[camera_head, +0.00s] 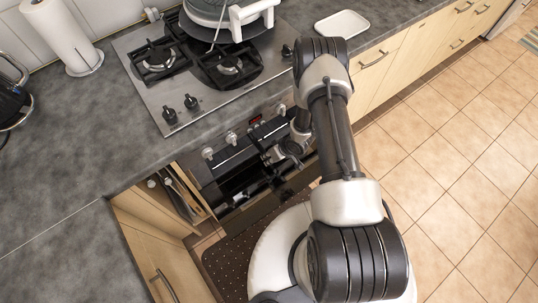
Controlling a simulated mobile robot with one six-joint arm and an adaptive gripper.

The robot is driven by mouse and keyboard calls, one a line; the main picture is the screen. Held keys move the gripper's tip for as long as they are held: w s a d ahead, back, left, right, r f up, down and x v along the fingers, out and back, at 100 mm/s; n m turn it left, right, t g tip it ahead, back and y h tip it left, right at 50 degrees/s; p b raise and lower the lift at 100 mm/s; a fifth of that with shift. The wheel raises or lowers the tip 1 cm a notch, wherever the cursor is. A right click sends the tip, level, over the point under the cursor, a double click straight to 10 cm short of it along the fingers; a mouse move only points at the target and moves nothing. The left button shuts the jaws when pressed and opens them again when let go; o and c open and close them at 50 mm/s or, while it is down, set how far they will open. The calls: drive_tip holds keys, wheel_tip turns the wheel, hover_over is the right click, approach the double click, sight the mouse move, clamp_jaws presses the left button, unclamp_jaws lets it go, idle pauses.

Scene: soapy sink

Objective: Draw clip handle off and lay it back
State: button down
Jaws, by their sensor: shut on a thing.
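My gripper (279,184) is small and dark, low in front of the open oven front, to the left of my arm. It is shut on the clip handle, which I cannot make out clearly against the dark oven. The oven (236,157) is below the hob, with dark, shiny surfaces in its opening. My arm bends over from the right and covers part of the oven's right side. Whether the handle touches a tray or pan is too dark to tell.
On the gas hob (180,127) stands a round pale vessel (204,12) with a white bracket-like part. A white dish (342,24) lies on the right counter. A paper towel roll (60,33) stands at the left. A narrow compartment (178,195) is open left of the oven. The tiled floor at right is clear.

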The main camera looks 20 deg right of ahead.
drive_tip(key=shift+s+d, duration=0.2)
drive_tip(key=shift+s, duration=0.4)
drive_tip(key=shift+s, duration=0.1)
drive_tip(key=shift+s+d+r+p, duration=0.15)
drive_tip(key=shift+s+d+p, duration=0.1)
drive_tip(key=shift+s, duration=0.4)
drive_tip(key=shift+s+d+r+p, duration=0.2)
drive_tip(key=shift+s+p, duration=0.1)
drive_tip(key=shift+s, duration=0.3)
drive_tip(key=shift+s+d+r+p, duration=0.15)
drive_tip(key=shift+s+d+p, duration=0.1)
drive_tip(key=shift+s, duration=0.4)
drive_tip(key=shift+s+d+r+p, duration=0.2)
drive_tip(key=shift+s+p, duration=0.05)
drive_tip(key=shift+s, duration=0.4)
drive_tip(key=shift+s+d+r+p, duration=0.15)
drive_tip(key=shift+s+p, duration=0.05)
drive_tip(key=shift+s, duration=0.45)
drive_tip(key=s+d+r+p, duration=0.2)
drive_tip(key=s+d+p, duration=0.1)
drive_tip(key=s, duration=0.7)
drive_tip(key=shift+s+d+r, duration=0.15)
drive_tip(key=shift+s+d, duration=0.1)
drive_tip(key=shift+s, duration=0.1)
wheel_tip(320, 180, up, 30)
drive_tip(key=p, duration=2.2)
